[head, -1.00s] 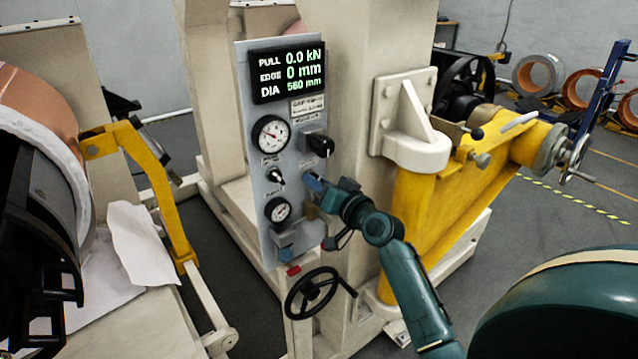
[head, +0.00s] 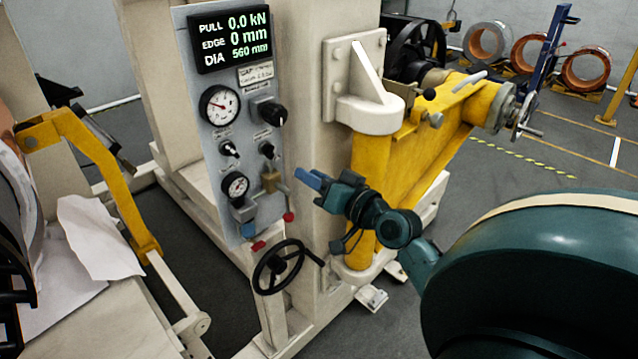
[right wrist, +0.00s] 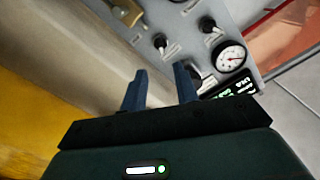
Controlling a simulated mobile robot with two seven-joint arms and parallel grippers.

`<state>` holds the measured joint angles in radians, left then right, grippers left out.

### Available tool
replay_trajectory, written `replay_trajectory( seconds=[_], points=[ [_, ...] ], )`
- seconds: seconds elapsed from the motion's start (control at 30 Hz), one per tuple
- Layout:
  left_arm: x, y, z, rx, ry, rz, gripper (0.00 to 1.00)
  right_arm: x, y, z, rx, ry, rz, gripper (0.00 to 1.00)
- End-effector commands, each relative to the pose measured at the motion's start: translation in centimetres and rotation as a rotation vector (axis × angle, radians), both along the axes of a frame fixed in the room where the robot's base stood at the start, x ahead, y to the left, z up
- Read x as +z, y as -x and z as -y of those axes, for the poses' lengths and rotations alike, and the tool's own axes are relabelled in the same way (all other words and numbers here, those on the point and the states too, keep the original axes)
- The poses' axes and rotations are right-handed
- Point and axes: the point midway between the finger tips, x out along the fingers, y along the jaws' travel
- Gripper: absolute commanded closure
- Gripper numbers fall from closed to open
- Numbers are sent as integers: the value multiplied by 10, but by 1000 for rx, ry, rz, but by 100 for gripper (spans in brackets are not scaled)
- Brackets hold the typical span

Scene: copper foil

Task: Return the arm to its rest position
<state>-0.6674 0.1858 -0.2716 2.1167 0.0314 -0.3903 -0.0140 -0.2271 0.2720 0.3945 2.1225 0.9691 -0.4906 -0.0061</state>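My right arm reaches in from the right in the head view. Its teal wrist leads to my right gripper (head: 312,180), which has blue fingers and is just right of the grey control panel (head: 215,155). In the right wrist view the two fingers (right wrist: 160,82) stand apart with nothing between them, so the gripper is open and empty. The panel's knobs and a gauge (right wrist: 231,57) show beyond the fingertips there. My left gripper is not in view.
A black handwheel (head: 284,267) sticks out below the panel. A yellow arm (head: 420,140) of the machine stands close behind and right of my wrist. At left are another yellow arm (head: 100,175) and white sheets (head: 95,240). Open floor (head: 540,165) lies at right.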

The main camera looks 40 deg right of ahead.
Motion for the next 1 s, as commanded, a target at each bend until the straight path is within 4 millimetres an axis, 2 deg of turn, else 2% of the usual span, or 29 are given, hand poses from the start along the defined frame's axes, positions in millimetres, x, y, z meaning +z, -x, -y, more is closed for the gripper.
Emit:
replay_trajectory(
  seconds=[0.2,0.77,0.87,0.97,1.0],
  points=[
    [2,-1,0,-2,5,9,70,0,14,1,1,0,1,70],
    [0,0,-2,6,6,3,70,0,14,1,1,0,-2,70],
    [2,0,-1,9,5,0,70,-13,15,-7,7,21,-35,70],
    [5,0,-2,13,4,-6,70,-48,22,-31,27,85,-124,70],
    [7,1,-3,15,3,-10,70,-67,27,-45,43,124,-171,70]
  ],
)
